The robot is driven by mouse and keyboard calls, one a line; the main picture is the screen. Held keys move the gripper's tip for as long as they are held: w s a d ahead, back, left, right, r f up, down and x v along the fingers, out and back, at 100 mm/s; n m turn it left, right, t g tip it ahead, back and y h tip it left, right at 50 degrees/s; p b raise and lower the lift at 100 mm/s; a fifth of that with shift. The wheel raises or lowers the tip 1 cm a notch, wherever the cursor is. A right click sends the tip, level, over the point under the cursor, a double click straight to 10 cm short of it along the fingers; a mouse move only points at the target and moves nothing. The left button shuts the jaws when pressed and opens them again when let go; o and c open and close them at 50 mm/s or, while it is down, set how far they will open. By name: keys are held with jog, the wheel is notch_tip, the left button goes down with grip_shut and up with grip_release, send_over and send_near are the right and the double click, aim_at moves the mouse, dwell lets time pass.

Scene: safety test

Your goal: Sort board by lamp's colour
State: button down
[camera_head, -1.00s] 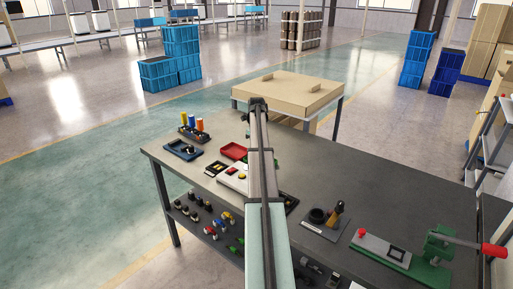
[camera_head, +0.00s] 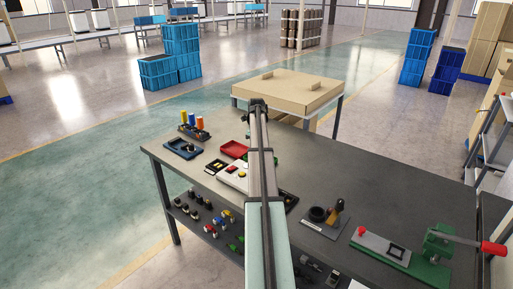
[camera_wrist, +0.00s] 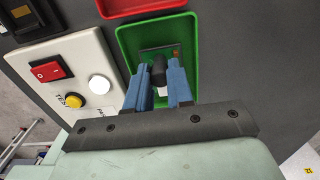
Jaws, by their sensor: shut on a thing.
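In the wrist view, my gripper (camera_wrist: 160,85) has blue fingers closed around a small black knob (camera_wrist: 159,67) with a white part below it. The knob seems to belong to a dark board (camera_wrist: 152,50) in the green tray (camera_wrist: 126,42); the fingers hide much of it. Whether the board rests on the tray floor, I cannot tell. Left of the tray is the white test box (camera_wrist: 52,52) with a white round lamp (camera_wrist: 99,84), a yellow button (camera_wrist: 75,101) and a red switch (camera_wrist: 47,71). In the head view, my arm hides the gripper.
A red tray (camera_head: 234,149) sits behind the test box, and a blue tray (camera_head: 183,149) holding a dark item lies to the left. Colored cylinders (camera_head: 191,121) stand behind it. A green press (camera_head: 415,255) is at the right.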

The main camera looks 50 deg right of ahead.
jog(key=c, duration=0.9)
grip_release()
jog(key=shift+r, duration=0.1)
jog(key=shift+r, duration=3.4)
